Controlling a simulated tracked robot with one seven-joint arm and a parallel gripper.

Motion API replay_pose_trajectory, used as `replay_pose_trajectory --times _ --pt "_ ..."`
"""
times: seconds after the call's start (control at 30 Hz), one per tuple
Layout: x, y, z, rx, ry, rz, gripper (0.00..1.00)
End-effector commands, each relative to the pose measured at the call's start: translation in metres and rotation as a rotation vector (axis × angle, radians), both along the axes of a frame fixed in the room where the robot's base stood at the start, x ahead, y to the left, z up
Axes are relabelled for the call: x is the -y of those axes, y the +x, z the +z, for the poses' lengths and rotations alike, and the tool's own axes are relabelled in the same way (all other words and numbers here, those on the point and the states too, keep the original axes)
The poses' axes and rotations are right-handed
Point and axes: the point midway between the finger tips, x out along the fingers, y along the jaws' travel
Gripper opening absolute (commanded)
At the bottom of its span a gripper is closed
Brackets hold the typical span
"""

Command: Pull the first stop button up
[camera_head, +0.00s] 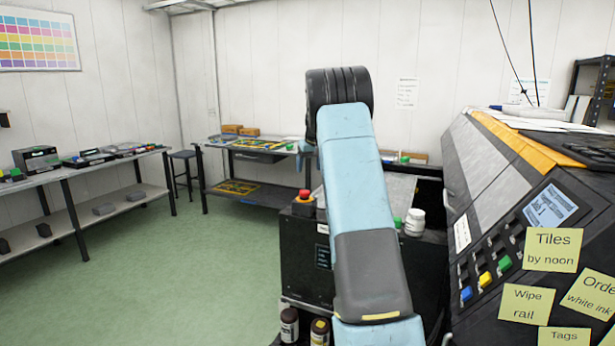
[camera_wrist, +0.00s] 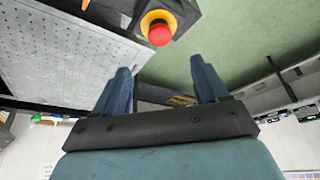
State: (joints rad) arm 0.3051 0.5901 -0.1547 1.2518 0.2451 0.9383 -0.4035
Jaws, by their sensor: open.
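A red stop button (camera_head: 304,194) with a yellow collar sits on the near left corner of a black cabinet (camera_head: 303,245) in the head view. In the wrist view the red button (camera_wrist: 159,34) and its yellow collar (camera_wrist: 149,20) show at the top middle, on a dark block beside a perforated metal bed (camera_wrist: 70,55). My gripper (camera_wrist: 162,82) is open, its two blue fingers wide apart with nothing between them. The button lies beyond the fingertips, apart from them. Whether the button is pressed in cannot be told.
A white jar (camera_head: 414,222) and a small green-capped item (camera_head: 397,222) stand right of my arm. A large machine (camera_head: 500,190) with coloured buttons and sticky notes fills the right side. Bottles (camera_head: 289,325) stand low at the cabinet. Green floor (camera_head: 180,270) is clear at left.

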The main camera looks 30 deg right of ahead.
Motion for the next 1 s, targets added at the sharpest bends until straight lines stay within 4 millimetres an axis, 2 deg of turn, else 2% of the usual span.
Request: replay_pose_trajectory --times 0.2,0.77,0.87,1.0 --pt "-0.001 -0.006 0.015 0.000 0.000 0.000 0.73" --pt "-0.001 -0.007 0.017 0.000 0.000 0.000 0.73" --pt "-0.007 -0.011 0.023 0.003 0.001 0.002 0.73" --pt "-0.028 -0.031 0.044 0.010 0.006 0.004 0.73"
